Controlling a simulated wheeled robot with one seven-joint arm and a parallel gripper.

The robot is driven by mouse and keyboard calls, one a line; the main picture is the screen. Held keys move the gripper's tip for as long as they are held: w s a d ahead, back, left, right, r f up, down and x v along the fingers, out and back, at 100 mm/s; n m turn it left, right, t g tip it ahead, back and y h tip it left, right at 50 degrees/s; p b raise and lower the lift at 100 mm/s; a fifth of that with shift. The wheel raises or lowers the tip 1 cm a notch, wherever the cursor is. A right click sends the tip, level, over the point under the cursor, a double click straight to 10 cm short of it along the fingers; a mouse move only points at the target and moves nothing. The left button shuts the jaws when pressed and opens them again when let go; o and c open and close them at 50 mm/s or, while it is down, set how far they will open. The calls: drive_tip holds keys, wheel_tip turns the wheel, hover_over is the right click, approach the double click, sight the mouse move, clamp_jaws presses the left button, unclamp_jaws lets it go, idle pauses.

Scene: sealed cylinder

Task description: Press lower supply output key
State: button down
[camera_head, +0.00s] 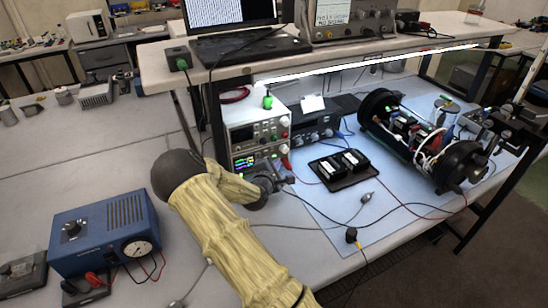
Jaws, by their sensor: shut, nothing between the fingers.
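Two stacked light-grey power supplies stand under the shelf at the bench's back. The upper supply (257,128) shows a display and knobs. The lower supply (246,161) has a lit, coloured display and red terminals on its right. My gripper (275,184) is shut and empty, at the lower front of the lower supply. The gripper and wrist cover part of its lower front, and I cannot make out the output key. I cannot tell whether the fingertips touch the panel.
An opened cylinder (415,135) with electronics lies on the blue mat (325,215) at right. A black tray (343,169) with two modules lies before it. Cables cross the mat near my gripper. A blue meter box (105,233) stands at left. The shelf (400,46) overhangs the supplies.

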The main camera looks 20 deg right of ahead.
drive_tip(key=shift+s+d+p, duration=0.1)
drive_tip(key=shift+s+p, duration=0.2)
drive_tip(key=shift+s, duration=2.2)
